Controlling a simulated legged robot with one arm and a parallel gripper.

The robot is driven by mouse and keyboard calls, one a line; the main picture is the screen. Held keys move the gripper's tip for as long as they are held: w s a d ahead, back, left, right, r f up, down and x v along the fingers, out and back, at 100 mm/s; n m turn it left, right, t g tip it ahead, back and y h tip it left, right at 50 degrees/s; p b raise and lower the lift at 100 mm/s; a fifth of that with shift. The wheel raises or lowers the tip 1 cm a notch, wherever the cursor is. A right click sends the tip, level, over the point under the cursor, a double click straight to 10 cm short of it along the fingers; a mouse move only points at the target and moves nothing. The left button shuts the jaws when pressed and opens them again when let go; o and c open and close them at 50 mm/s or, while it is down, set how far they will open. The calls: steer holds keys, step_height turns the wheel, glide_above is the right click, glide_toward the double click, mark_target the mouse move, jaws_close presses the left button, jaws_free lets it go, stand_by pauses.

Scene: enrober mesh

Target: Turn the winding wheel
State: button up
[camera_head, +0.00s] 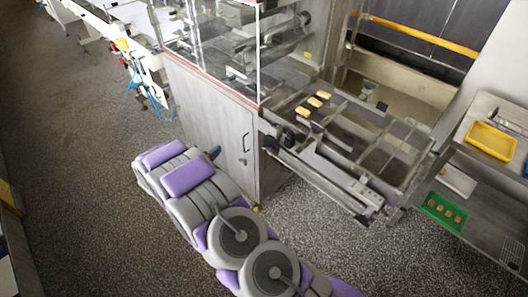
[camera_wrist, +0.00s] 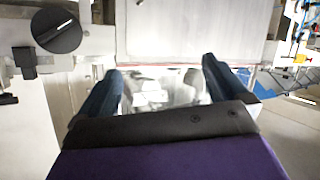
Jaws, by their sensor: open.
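A round dark wheel or knob (camera_wrist: 56,31) with a pale bar across it sits at the upper left of the wrist view, on a pale part of the machine. I cannot tell for sure that it is the winding wheel. A small dark round part also shows at the near side of the conveyor frame in the head view (camera_head: 270,143). My gripper (camera_wrist: 160,86) is open, its two dark blue fingers apart with nothing held between them. The wheel is left of the fingers and apart from them. In the head view my arm hides most of the gripper, beside the cabinet.
The steel cabinet (camera_head: 212,128) with clear guards stands by my arm. Its conveyor frame (camera_head: 350,182) juts out right, carrying several light bars (camera_head: 313,102). A rack at right holds a yellow tray (camera_head: 490,142) and a green tray (camera_head: 427,207). Speckled floor is clear at left.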

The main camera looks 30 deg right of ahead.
steer(key=s+d+f+g+h, duration=0.1)
steer(key=s+d+f+h, duration=0.2)
steer(key=s+f, duration=0.1)
steer(key=m+g+h+b, duration=0.1)
steer(key=g+h+b, duration=0.2)
steer(key=h, duration=0.2)
glide_toward(273, 144)
steer(key=w+d+f, duration=0.2)
steer(key=w+d, duration=0.1)
steer(key=d, duration=0.2)
steer(key=shift+w+d+f, duration=0.15)
steer(key=shift+w+d, duration=0.05)
steer(key=shift+d, duration=0.2)
steer(key=shift+c, duration=0.4)
steer(key=c, duration=0.7)
steer(key=shift+a+m, duration=0.1)
steer(key=shift+m, duration=0.2)
steer(key=shift+c, duration=0.3)
